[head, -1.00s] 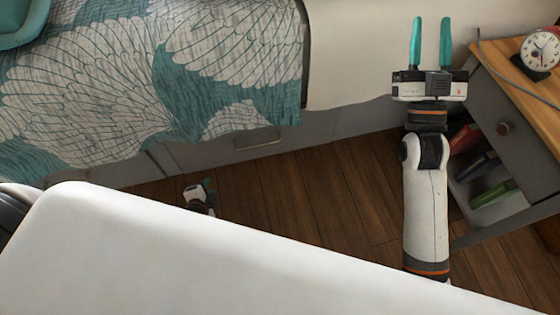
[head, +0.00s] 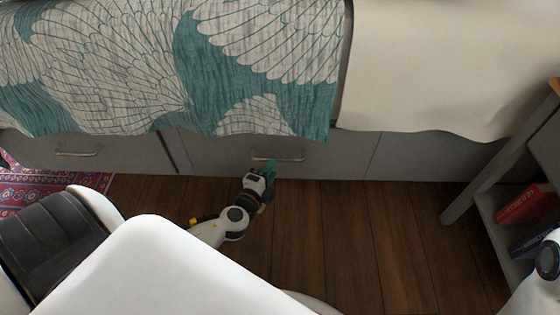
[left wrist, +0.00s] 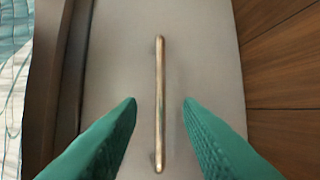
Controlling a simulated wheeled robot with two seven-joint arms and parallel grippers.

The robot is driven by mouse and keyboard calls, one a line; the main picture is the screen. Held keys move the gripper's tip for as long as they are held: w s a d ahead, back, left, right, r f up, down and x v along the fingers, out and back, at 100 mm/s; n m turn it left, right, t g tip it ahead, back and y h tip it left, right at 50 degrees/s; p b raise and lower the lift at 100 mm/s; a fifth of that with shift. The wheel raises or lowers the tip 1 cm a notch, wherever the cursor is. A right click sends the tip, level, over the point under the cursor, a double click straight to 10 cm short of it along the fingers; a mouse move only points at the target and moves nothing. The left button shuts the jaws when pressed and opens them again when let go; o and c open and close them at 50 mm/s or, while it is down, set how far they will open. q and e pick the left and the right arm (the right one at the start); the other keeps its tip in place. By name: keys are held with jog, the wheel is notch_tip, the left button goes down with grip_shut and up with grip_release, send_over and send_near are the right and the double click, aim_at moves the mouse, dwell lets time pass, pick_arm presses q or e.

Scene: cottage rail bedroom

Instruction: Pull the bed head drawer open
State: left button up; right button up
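Two grey drawer fronts run along the bed base, and I cannot tell from the labels which is the bed head drawer. The drawer (head: 225,152) at my left gripper has a metal bar handle (head: 290,159) and looks flush with the base. My left gripper (head: 270,168) is at this handle. In the left wrist view the bar handle (left wrist: 160,105) stands between the two open teal fingers (left wrist: 160,103), with a gap on either side. My right gripper is out of view; only part of my right arm shows at the right edge.
Another drawer (head: 85,150) with its own handle is to the left. A patterned blanket (head: 255,60) hangs just above the drawers. A grey bedside table (head: 490,215) with books stands at right. The wooden floor (head: 350,240) before the drawer is clear; a red rug (head: 50,185) lies left.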

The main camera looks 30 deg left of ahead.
aim_at(279, 160)
pick_arm(q)
jog(key=b+x, duration=0.1)
jog(key=x, duration=0.5)
jog(key=shift+w, duration=0.15)
jog(key=shift+c, duration=0.2)
grip_shut()
